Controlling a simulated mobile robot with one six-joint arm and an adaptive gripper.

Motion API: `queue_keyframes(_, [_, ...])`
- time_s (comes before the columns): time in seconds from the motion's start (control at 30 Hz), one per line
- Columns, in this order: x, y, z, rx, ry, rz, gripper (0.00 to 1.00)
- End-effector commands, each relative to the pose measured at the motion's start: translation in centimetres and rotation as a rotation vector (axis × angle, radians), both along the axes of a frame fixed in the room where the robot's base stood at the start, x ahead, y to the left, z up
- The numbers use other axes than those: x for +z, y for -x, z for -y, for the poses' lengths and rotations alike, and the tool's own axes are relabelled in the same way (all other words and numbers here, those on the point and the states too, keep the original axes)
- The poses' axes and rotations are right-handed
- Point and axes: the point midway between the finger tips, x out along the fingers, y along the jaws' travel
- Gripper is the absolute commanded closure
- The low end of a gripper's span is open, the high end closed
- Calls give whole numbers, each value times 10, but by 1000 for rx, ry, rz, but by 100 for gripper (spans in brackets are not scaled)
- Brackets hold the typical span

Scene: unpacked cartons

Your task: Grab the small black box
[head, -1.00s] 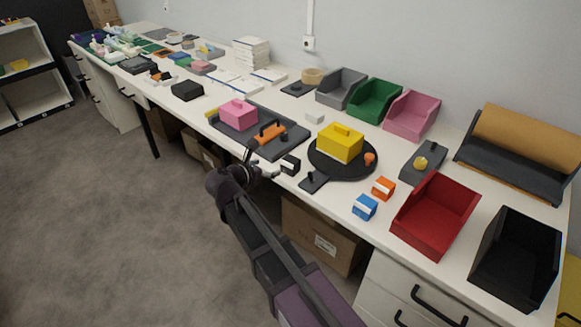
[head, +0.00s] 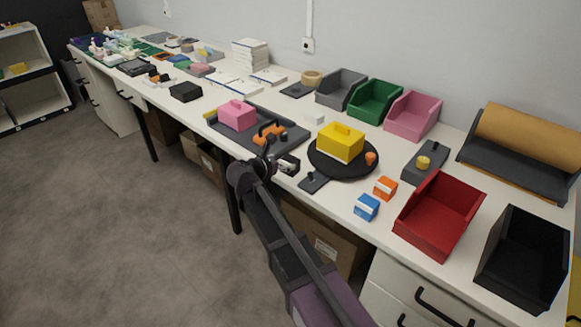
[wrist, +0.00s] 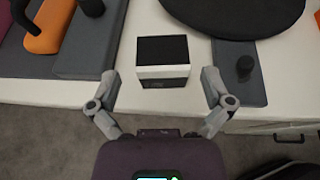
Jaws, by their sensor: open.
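The small black box (wrist: 162,52) has a black top and a white band on its near face. It sits on the white table near the front edge, and it also shows in the head view (head: 289,164) beside the tip of my arm. My gripper (wrist: 159,90) is open and empty in the wrist view. Its two fingers point towards the box, one to the left and one to the right of it, with the box ahead of and between them. In the head view the gripper's fingers are small and partly hidden by the wrist.
A dark grey tray (head: 292,142) with an orange-handled tool and a pink box lies to the left. A grey plate with a black knob (wrist: 240,75) lies close on the right. A black round turntable (head: 343,173) with a yellow box stands behind. Blue and orange boxes are farther right.

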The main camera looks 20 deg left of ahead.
Motion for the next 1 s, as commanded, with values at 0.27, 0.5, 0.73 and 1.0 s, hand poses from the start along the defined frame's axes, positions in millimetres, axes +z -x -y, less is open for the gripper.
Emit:
queue_keyframes(0.27, [-9, -11, 4, 0, 0, 0, 0])
queue_keyframes(0.5, [-21, -34, 12, 0, 0, 0, 0])
queue_keyframes(0.73, [-24, -43, 16, 1, 0, 0, 0])
queue_keyframes(1.0, [-23, -43, 16, 2, 0, 0, 0])
